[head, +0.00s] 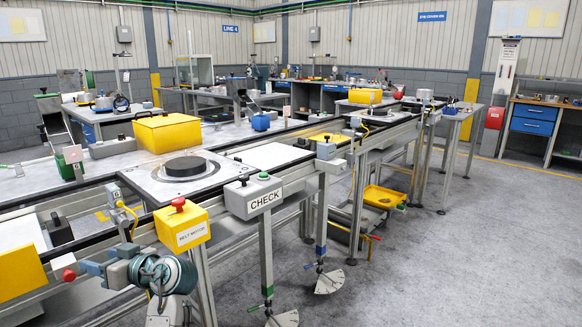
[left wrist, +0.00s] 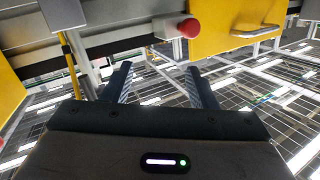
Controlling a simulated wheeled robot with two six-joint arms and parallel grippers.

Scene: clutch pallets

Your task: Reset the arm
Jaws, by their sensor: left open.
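My left arm comes in at the bottom left of the head view, beside the front rail of the conveyor line. Its left gripper (head: 90,268) is small there and partly hidden by its own wrist. In the left wrist view the same gripper (left wrist: 159,70) shows two dark fingers spread apart, with nothing between them. Beyond the fingertips are the rail and a red button (left wrist: 189,28), with a gap in between. My right gripper is not in view.
A yellow control box (head: 182,228) and a CHECK box (head: 253,196) stick out from the conveyor's front rail. A pallet (head: 145,178) carrying a dark disc (head: 185,167) sits on the line. A yellow bin (head: 167,132) stands behind. The floor at right (head: 480,260) is clear.

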